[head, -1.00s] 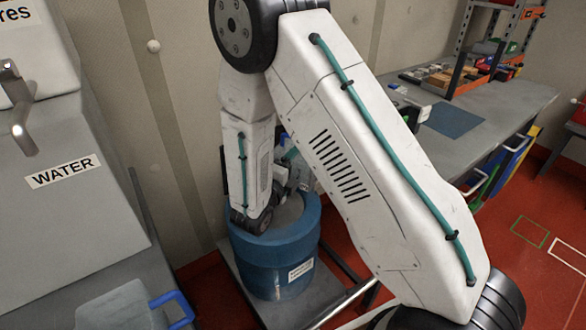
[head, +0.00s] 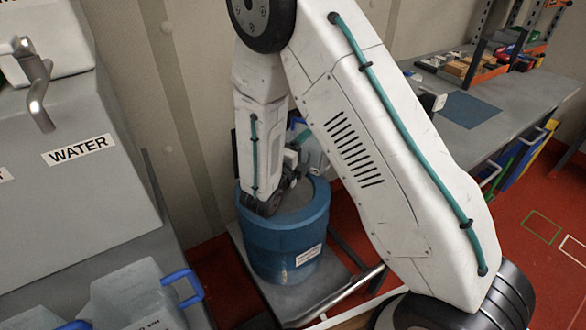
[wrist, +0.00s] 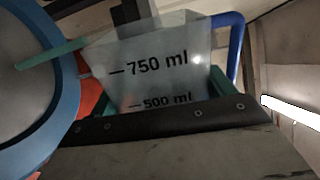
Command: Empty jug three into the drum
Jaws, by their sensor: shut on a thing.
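A translucent jug (wrist: 150,65) with 750 ml and 500 ml marks and a blue handle (wrist: 236,45) fills the middle of the wrist view. My gripper (wrist: 150,95) is shut on it, with green fingers on either side. In the head view the jug (head: 313,150) shows partly behind my arm, above the back of the blue drum (head: 285,250). The drum's round opening is also at the left of the wrist view (wrist: 65,120), beside the jug. I cannot tell the jug's number or how much it holds.
A jug with a blue handle (head: 130,298) stands at the lower left, with part of another (head: 30,322) beside it. A grey unit labelled WATER (head: 75,185) with a metal tap is at the left. A workbench (head: 500,105) with small items is at the right.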

